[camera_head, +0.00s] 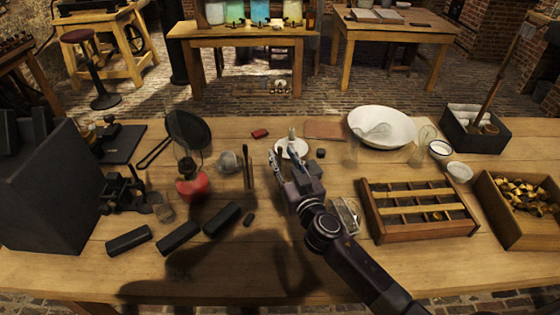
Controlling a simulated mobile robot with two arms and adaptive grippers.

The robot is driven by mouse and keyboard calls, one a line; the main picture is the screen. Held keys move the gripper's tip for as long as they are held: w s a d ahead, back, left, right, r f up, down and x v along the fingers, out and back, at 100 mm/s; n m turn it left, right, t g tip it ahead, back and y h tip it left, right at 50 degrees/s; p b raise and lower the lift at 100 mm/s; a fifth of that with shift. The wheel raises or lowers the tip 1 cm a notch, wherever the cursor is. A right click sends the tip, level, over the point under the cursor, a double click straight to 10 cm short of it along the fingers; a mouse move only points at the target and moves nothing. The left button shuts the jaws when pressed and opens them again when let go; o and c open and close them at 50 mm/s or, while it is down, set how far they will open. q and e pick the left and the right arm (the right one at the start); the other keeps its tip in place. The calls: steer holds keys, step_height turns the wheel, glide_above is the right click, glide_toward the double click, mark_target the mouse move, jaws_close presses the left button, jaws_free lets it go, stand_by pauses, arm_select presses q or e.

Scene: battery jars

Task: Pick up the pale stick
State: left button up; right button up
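A small pale upright piece (291,134), which may be the pale stick, shows over a white dish (302,150) in the middle of the table. It is too small to tell its full shape, and its lower end is partly hidden. My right gripper (286,158) is just in front of the dish, its two fingers spread apart with nothing clearly between them. From this angle I cannot tell whether a finger touches the dish. My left gripper is not in view.
A glass lamp with a red base (193,187) stands farther left. A wooden compartment tray (420,232) and a large white bowl (381,127) are to the right. The front middle of the table is mostly clear.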

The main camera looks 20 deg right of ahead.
steer(key=shift+w, duration=1.25)
steer(key=shift+c, duration=0.5)
jaws_close()
